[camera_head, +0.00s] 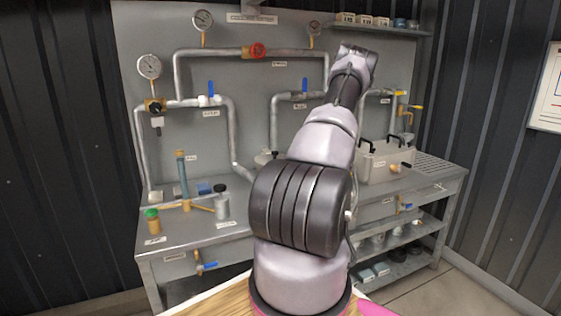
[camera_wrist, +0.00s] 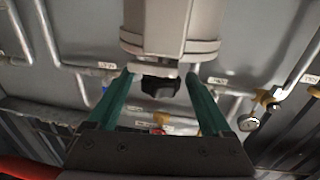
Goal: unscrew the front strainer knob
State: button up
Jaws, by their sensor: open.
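In the wrist view, a black lobed knob (camera_wrist: 160,87) sits at the end of a pale grey cylindrical body (camera_wrist: 172,30), which looks like the strainer. A light collar lies between the knob and the body. My gripper (camera_wrist: 160,78) is open, with one green finger on each side of the knob. A gap shows between each finger and the knob, and I cannot tell the exact depth of the fingertips. In the head view my arm covers the middle of the bench, and my gripper and this knob are hidden behind it.
The grey bench (camera_head: 190,239) stands before a pipe panel with gauges (camera_head: 149,67) and blue-handled valves. A green-capped bottle (camera_head: 152,219) and a grey cylinder with a black top (camera_head: 222,206) stand at left. A pale box (camera_head: 388,163) stands at right.

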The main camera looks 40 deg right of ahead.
jog(key=shift+x, duration=1.75)
grip_shut()
jog(key=shift+w+a+n+t+y, duration=0.15)
jog(key=shift+n+t+y, duration=0.1)
jog(key=shift+n+y, duration=0.5)
jog(key=shift+s+a+n+t+y, duration=0.1)
jog(key=shift+n+t+y, duration=0.25)
jog(key=shift+y, duration=0.7)
jog(key=shift+a+n+y, duration=0.2)
jog(key=shift+n+y, duration=0.3)
jog(key=shift+y, duration=0.2)
jog(key=shift+a+n+y, duration=0.15)
jog(key=shift+n+y, duration=0.35)
jog(key=shift+y, duration=0.2)
grip_release()
